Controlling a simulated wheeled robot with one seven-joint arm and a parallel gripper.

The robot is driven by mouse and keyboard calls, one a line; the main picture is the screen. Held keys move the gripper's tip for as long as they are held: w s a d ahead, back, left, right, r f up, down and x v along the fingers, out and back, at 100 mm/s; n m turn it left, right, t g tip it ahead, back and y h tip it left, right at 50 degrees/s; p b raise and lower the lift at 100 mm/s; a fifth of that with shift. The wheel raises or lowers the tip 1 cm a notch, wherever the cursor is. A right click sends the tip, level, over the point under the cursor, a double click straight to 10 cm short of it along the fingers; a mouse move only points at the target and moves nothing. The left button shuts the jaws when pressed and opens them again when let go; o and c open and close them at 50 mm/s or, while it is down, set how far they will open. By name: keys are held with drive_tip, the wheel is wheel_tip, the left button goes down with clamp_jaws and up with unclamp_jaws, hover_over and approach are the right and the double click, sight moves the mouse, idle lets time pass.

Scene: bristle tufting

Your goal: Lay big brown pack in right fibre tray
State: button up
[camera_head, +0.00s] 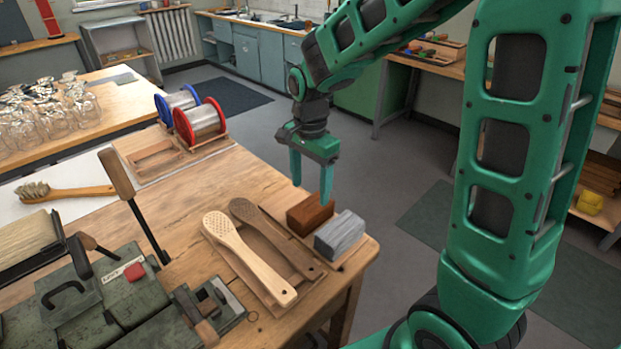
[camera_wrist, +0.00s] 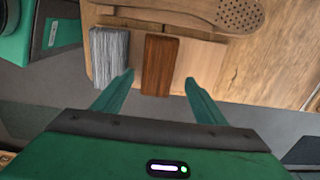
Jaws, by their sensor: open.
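The brown pack (camera_head: 309,214) is a reddish-brown block lying near the table's far right corner, beside a grey pack (camera_head: 340,236). In the wrist view, the brown pack (camera_wrist: 160,65) lies between the lines of my two fingers, with the grey pack (camera_wrist: 109,56) to its left. My gripper (camera_head: 311,190) is open and empty, pointing down just behind the brown pack. In the wrist view, my gripper's fingertips (camera_wrist: 159,77) appear either side of the brown pack's near end; contact cannot be told. Both packs rest on a pale wooden tray (camera_wrist: 200,62); whether it is the right fibre tray is unclear.
Two wooden brush bodies (camera_head: 247,258) lie left of the packs. Glass jars (camera_head: 45,112) stand on another table. Open floor lies beyond the table edge.

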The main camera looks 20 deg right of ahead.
sight(311, 206)
drive_tip(key=shift+f, duration=4.6)
drive_tip(key=c, duration=1)
